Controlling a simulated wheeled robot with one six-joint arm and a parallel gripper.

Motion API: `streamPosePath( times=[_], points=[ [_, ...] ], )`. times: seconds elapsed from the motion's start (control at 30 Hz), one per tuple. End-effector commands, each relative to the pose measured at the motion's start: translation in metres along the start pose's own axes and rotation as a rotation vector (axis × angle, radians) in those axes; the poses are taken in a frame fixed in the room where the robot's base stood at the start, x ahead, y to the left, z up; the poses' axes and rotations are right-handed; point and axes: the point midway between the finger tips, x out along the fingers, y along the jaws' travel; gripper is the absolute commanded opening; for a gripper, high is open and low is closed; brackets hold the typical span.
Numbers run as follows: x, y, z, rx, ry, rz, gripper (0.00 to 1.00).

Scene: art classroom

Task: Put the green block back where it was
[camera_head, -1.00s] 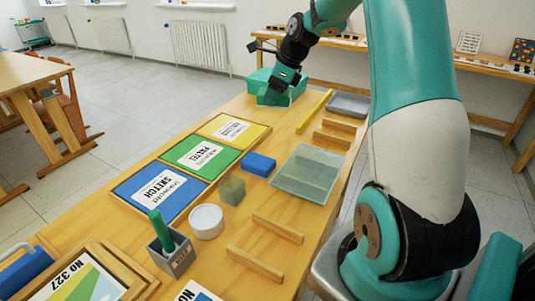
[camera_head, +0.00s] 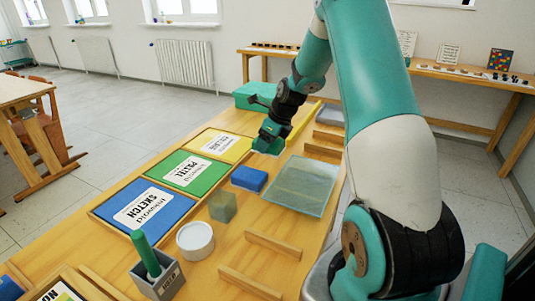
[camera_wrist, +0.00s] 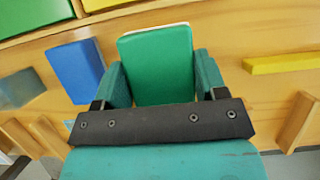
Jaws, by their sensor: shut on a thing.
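In the wrist view, a green block (camera_wrist: 157,62) sits between the two teal fingers of my gripper (camera_wrist: 160,88), which is shut on it. In the head view, my gripper (camera_head: 268,146) is over the table just behind the blue block (camera_head: 249,178), near the yellow panel. The held block is hard to tell from the teal fingers there. The blue block also shows to the left of my gripper in the wrist view (camera_wrist: 76,70). Whether the held block touches the table I cannot tell.
Blue, green (camera_head: 191,171) and yellow panels line the left of the table. A glassy plate (camera_head: 302,186), a translucent block (camera_head: 222,207), wooden rails (camera_head: 272,244), a white tin (camera_head: 195,241) and a pen holder (camera_head: 157,281) stand nearby. A teal box (camera_head: 258,95) is at the far end.

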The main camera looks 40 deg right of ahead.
Motion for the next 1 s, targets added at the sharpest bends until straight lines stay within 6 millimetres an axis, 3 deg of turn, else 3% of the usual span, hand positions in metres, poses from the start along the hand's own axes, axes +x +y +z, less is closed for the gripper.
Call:
streamPosePath(
  times=[0.3,0.6,0.63,0.73,1.0],
  points=[
    [0.037,0.001,-0.016,0.000,0.002,0.003,0.36],
    [0.040,0.000,-0.017,-0.001,0.001,0.001,0.36],
    [0.040,0.000,-0.018,-0.001,0.001,0.001,0.70],
    [0.040,0.000,-0.017,-0.001,0.001,0.001,0.93],
    [0.039,0.000,-0.017,-0.001,0.000,0.001,0.93]
  ],
)
